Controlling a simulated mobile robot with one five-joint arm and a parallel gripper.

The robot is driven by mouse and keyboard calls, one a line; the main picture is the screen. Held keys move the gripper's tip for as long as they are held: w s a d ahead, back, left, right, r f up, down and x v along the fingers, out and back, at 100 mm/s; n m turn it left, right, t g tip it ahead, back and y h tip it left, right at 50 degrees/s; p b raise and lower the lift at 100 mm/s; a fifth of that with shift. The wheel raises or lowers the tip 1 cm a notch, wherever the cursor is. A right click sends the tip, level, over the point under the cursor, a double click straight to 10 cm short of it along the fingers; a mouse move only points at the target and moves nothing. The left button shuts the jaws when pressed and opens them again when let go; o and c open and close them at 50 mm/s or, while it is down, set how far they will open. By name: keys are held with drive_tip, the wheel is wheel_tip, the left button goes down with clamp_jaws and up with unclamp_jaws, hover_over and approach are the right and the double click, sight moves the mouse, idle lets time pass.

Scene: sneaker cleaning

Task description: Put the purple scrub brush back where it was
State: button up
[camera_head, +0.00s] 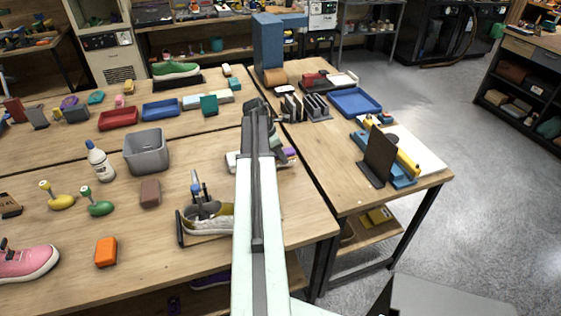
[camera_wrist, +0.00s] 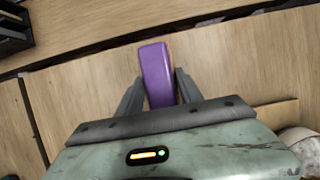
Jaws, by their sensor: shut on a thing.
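The purple scrub brush (camera_wrist: 157,72) is between the two fingers of my gripper (camera_wrist: 158,92) in the wrist view, with bare wood around it. In the head view, the purple end of the brush (camera_head: 290,151) shows just right of my arm, near the right edge of the middle table. My gripper is shut on it. My arm hides much of the gripper in the head view. I cannot tell whether the brush touches the wood.
A beige sneaker (camera_head: 212,222) sits on a dark stand left of my arm. A grey bin (camera_head: 146,152), a white bottle (camera_head: 100,163) and a brown block (camera_head: 150,193) stand farther left. The right table holds a blue tray (camera_head: 355,101) and a dark upright plate (camera_head: 379,156).

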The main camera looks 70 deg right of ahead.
wheel_tip(320, 180, down, 4)
drive_tip(key=shift+s+r+b, duration=0.15)
drive_tip(key=shift+r+b, duration=0.05)
drive_tip(key=shift+b, duration=0.9)
drive_tip(key=shift+r, duration=0.25)
drive_tip(key=shift+f, duration=0.2)
drive_tip(key=o, duration=1.2)
drive_tip(key=shift+r, duration=0.1)
drive_tip(key=shift+a+r+p, duration=0.1)
drive_tip(key=shift+r+p, duration=0.45)
drive_tip(key=shift+p, duration=0.15)
drive_tip(key=p+v, duration=0.9)
drive_tip(key=v, duration=0.1)
drive_tip(key=shift+r+p, duration=0.3)
drive_tip(key=shift+p, duration=0.1)
drive_tip(key=shift+w+a+r+p, duration=0.2)
drive_tip(key=shift+w+r+p, duration=0.1)
drive_tip(key=shift+r+p, duration=0.05)
drive_tip(key=shift+f, duration=0.1)
